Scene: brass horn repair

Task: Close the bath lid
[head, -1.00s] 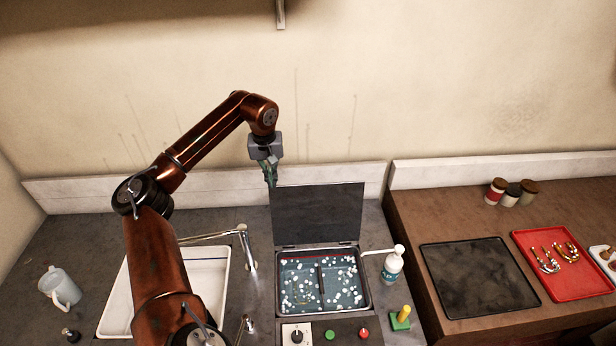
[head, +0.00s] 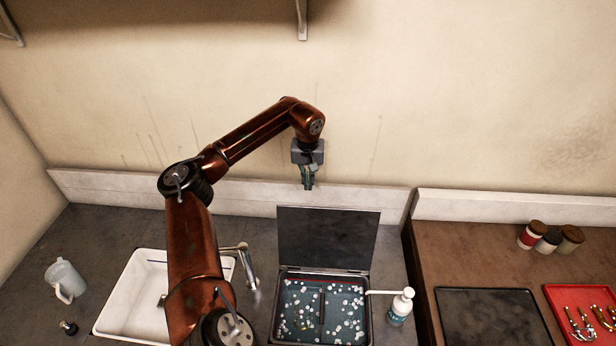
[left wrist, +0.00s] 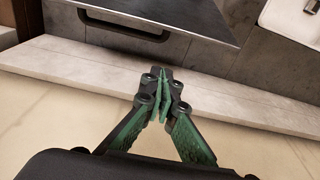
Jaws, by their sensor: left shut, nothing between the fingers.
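The bath lid (head: 328,238) is a dark flat panel standing open, upright at the back of the bath. The bath (head: 322,307) is a dark rectangular basin of liquid with many white bubbles or bits floating in it. My left gripper (head: 309,186) is shut and empty, pointing down behind and above the lid's top edge, near the wall ledge. In the left wrist view the green fingers (left wrist: 165,95) meet at their tips, apart from the lid (left wrist: 165,15). A dark bar handle (left wrist: 123,27) shows on the lid there. My right gripper is not in view.
A white sink (head: 128,295) with a metal faucet (head: 245,262) lies left of the bath. A pump bottle (head: 400,306) stands close at its right. A pale ledge (head: 240,193) runs along the wall behind. A clear jug (head: 66,280) is far left.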

